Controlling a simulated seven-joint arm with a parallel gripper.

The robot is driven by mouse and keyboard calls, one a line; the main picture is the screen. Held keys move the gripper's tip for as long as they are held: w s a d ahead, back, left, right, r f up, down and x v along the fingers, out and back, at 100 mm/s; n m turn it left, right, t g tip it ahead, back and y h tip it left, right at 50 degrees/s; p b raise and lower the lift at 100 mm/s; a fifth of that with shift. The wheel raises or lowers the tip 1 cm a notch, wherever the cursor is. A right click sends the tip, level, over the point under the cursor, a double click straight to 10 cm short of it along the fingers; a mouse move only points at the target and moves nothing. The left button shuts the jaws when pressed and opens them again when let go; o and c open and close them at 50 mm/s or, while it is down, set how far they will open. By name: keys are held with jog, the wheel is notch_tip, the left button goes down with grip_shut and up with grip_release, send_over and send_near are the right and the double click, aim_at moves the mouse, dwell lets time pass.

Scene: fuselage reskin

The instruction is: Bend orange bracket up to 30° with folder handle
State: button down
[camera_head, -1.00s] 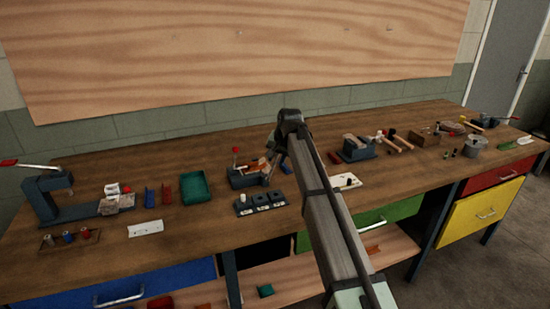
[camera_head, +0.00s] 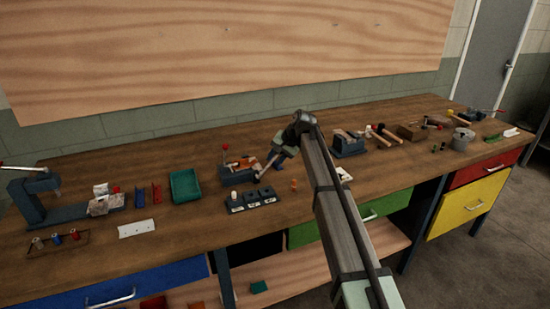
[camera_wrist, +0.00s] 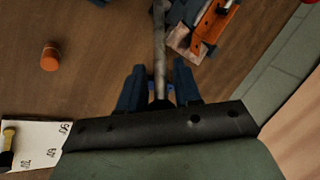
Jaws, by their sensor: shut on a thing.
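The folder (camera_head: 232,168) is a small dark blue bench tool on the workbench. An orange bracket (camera_wrist: 213,27) sits in it, at the top of the wrist view; its bend angle is hard to tell. The folder handle (camera_wrist: 159,45) is a grey metal rod running from the folder down between my fingers. My gripper (camera_wrist: 160,92) is shut on this rod, its two dark blue fingers on either side. In the head view my gripper (camera_head: 277,152) is at the right of the folder, and my wrist hides part of it.
An orange cylinder (camera_wrist: 49,57) stands on the bench near the handle. A white card with angle marks (camera_wrist: 38,138) lies near the front. A blue tool stand (camera_head: 348,146) is to the right.

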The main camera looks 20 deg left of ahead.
jog(key=shift+f, duration=0.1)
jog(key=c, duration=0.9)
grip_release()
jog(key=v, duration=1.4)
jog(key=shift+a, duration=0.1)
